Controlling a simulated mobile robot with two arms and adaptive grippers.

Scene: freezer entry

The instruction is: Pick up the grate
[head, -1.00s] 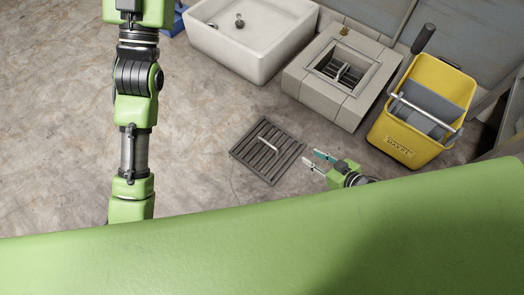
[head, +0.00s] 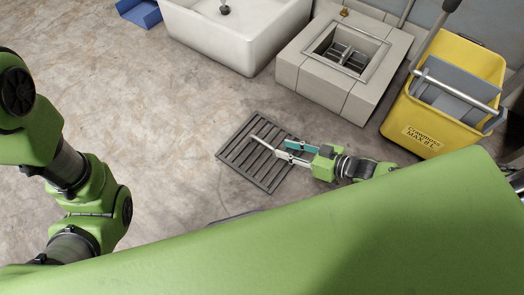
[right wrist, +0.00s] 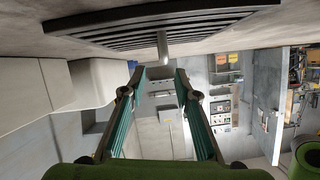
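The grate (head: 250,165), a dark slatted square with a pale bar handle (head: 262,142), lies flat on the floor in the head view. My right gripper (head: 281,149) is over its right part, with its fingertips close to the handle's right end. In the right wrist view the two teal-padded fingers (right wrist: 160,76) stand apart. The handle (right wrist: 162,46) shows just ahead of the gap between them, under the dark grate (right wrist: 165,22). I cannot tell if they touch. My left arm is at the left of the head view; its gripper is out of view.
A stone drain block (head: 312,87) with a square opening stands behind the grate. A white sink (head: 225,45) is to its left and a yellow mop bucket (head: 425,115) to its right. A blue object (head: 140,12) is at top left. Floor left of the grate is clear.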

